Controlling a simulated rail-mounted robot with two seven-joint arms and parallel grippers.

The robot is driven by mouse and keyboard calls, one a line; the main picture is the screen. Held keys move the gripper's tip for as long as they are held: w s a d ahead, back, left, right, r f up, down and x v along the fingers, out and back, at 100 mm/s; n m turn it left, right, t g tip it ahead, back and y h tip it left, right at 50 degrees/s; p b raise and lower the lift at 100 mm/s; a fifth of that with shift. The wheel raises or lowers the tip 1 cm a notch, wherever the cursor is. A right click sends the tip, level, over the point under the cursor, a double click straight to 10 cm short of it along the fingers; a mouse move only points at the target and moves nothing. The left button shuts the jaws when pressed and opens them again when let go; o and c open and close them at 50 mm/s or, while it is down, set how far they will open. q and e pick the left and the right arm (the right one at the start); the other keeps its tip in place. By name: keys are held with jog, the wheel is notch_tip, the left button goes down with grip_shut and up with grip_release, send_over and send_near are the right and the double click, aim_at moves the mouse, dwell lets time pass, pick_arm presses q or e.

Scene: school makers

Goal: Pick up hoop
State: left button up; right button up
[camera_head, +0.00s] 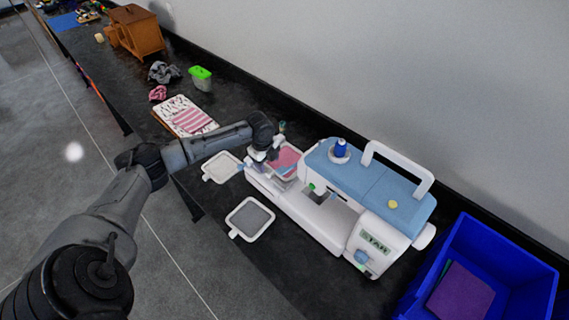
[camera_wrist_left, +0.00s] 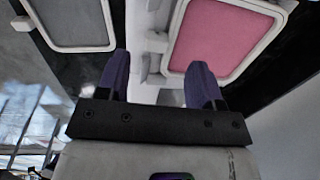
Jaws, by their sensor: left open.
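A white hoop with pink fabric (camera_head: 285,160) is at the left end of the blue and white sewing machine (camera_head: 345,190). My left gripper (camera_head: 268,155) is at this hoop's left side and partly hides it. In the left wrist view, the pink hoop (camera_wrist_left: 215,35) is at upper right. The two purple fingers of my left gripper (camera_wrist_left: 158,75) are apart, with white parts visible beyond the gap; contact cannot be told. A grey-filled hoop (camera_head: 250,219) lies on the black table in front of the machine. Another pale hoop (camera_head: 222,167) lies left of the machine.
A blue bin (camera_head: 480,270) with purple sheets stands right of the machine. Left along the table (camera_head: 235,95) are a striped folded cloth (camera_head: 192,121), a green-lidded container (camera_head: 201,79), crumpled cloths (camera_head: 163,72) and a wooden cabinet (camera_head: 137,30). A wall runs behind.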

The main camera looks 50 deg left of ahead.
aim_at(268, 168)
pick_arm(q)
notch_tip(268, 168, down, 4)
jog(key=shift+w+f, duration=0.1)
jog(key=shift+f, duration=0.5)
